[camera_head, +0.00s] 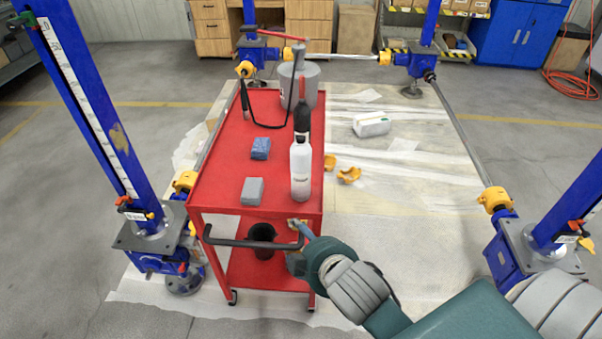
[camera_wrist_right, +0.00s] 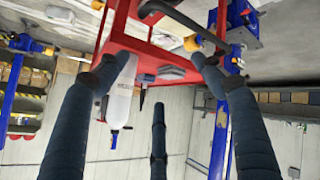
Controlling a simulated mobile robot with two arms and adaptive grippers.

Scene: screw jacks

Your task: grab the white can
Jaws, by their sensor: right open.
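The white can (camera_head: 300,172), tall and bottle-shaped with a narrow neck, stands upright near the front right corner of the red cart's top. In the right wrist view the white can (camera_wrist_right: 122,92) appears upside down, beside the tip of the left-hand finger. My right gripper (camera_head: 297,243) is at the cart's front edge, by the right end of the handle, below and in front of the can. In the right wrist view my right gripper (camera_wrist_right: 152,80) has its dark fingers spread wide, with nothing held. My left gripper is out of view.
A white canister (camera_head: 371,124) lies on the floor.

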